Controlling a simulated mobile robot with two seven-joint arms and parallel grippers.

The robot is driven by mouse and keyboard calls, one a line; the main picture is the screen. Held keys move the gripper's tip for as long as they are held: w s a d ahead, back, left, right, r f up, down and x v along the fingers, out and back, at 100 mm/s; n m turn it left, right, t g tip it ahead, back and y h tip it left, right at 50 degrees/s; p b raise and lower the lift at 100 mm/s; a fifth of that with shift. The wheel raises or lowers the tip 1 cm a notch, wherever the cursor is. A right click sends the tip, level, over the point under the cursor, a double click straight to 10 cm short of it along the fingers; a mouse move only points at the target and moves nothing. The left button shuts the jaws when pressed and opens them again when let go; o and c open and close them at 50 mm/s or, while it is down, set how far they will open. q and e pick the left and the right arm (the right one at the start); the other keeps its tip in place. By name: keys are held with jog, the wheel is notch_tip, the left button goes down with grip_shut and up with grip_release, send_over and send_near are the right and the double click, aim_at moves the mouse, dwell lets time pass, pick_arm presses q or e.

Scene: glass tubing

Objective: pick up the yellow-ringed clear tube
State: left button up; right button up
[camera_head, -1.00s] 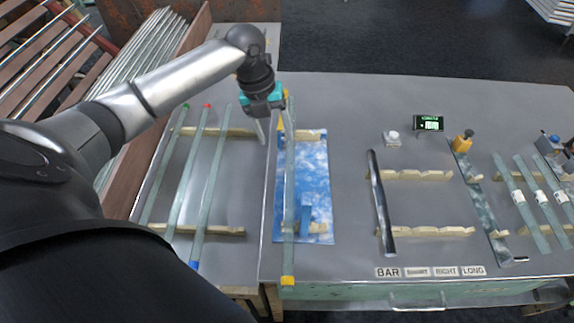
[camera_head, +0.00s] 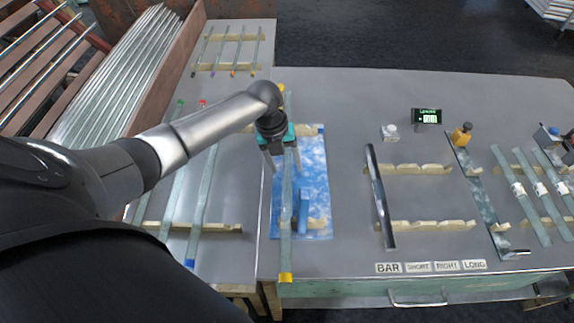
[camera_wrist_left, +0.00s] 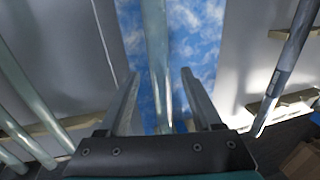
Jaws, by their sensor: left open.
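The yellow-ringed clear tube (camera_head: 286,215) lies lengthwise over the blue cloud-patterned mat, with yellow at its near and far ends. It also shows in the left wrist view (camera_wrist_left: 155,40), running down between the fingers. My left gripper (camera_head: 283,166) is open over the far half of the tube, with one finger on each side. In the left wrist view the fingers (camera_wrist_left: 160,77) stand clear of the tube's sides. Whether the fingertips are level with the tube or above it, I cannot tell. My right gripper is not in view.
The blue mat (camera_head: 317,180) carries pale wooden rests and a small blue block (camera_head: 303,203). Other tubes (camera_head: 204,205) lie on rests to the left. A dark bar (camera_head: 379,195) lies to the right. Word labels (camera_head: 431,267) line the table's front.

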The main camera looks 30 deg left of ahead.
pick_arm(q)
grip_shut()
dwell(0.5)
